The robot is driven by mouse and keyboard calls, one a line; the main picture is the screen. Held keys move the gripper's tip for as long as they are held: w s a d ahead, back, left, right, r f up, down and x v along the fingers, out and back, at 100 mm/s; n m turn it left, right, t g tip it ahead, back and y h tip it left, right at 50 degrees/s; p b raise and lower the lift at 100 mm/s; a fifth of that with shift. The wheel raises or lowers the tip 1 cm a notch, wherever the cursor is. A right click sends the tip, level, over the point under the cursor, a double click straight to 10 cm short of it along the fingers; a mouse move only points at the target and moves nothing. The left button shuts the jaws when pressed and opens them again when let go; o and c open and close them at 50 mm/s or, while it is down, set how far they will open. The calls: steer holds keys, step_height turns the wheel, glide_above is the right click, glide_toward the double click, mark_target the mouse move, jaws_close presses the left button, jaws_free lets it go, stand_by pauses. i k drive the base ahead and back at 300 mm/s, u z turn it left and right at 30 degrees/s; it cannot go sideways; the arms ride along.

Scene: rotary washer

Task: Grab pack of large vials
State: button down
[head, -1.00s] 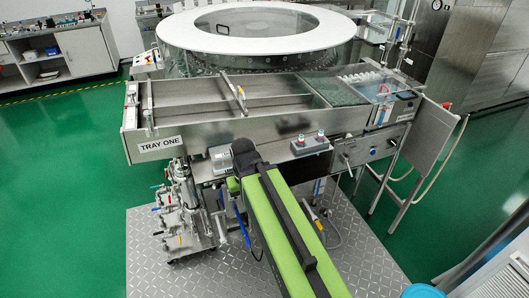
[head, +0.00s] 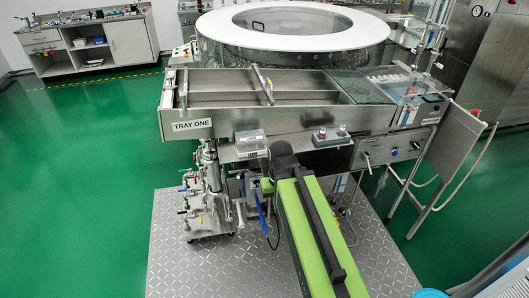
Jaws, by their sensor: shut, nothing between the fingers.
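My green and black arm reaches up from the bottom toward the tray's front. My gripper's fingers do not show.
The round washer (head: 293,22) with a white rim stands behind the tray. A pipe stand (head: 207,195) is at its front left, and a metal side panel (head: 452,142) projects at right. A bench (head: 90,45) stands far left. Green floor (head: 80,190) is open at left.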

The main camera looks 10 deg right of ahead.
mark_target(249, 143)
steer(key=z, duration=0.05)
steer(key=k, duration=0.55)
steer(key=u, duration=0.15)
steer(key=i, duration=0.9)
steer(key=z, duration=0.05)
steer(key=k, duration=1.3)
steer(key=i, duration=0.6)
steer(key=u, duration=0.65)
steer(key=i, duration=1)
steer(key=u, duration=0.55)
